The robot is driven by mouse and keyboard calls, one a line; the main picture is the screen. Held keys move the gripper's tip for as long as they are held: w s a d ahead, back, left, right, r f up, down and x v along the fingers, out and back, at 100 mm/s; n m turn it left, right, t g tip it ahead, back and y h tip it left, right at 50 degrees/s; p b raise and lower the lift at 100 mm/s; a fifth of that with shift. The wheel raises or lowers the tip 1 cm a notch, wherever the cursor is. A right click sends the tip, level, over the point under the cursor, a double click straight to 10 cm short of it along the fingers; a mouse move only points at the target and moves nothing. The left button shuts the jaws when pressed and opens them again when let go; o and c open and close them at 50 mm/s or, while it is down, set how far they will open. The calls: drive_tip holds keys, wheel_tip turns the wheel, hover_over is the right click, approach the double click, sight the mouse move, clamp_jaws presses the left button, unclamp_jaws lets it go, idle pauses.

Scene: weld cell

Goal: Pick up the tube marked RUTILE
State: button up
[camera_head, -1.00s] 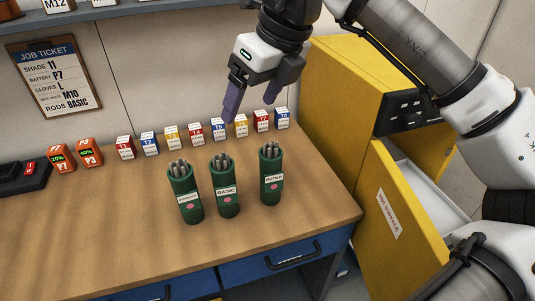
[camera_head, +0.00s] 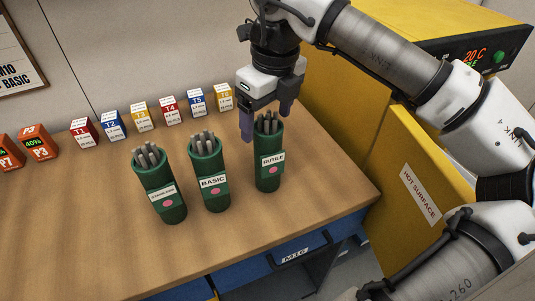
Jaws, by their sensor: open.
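The green tube marked RUTILE (camera_head: 269,171) stands upright on the workbench, the rightmost of three green tubes, with grey rods in its open top and a pink dot below its label. My gripper (camera_head: 266,122) is open, pointing down, with its purple fingers at the top of the RUTILE tube. One finger shows left of the rim and the other right of and behind it. I cannot tell whether the fingers touch the tube or straddle it fully.
The tube marked BASIC (camera_head: 210,185) stands close to the left, and a third green tube (camera_head: 160,190) stands beyond it. A row of small boxes (camera_head: 170,112) lines the wall. The yellow cabinet's open door (camera_head: 415,180), marked HOT SURFACE, is at right. The bench front is clear.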

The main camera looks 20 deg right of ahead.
sight(269, 156)
drive_tip(key=shift+w+f+p, duration=0.2)
drive_tip(key=shift+f+p, duration=0.85)
drive_tip(key=shift+f, duration=2.25)
drive_tip(key=shift+r, duration=0.1)
clamp_jaws()
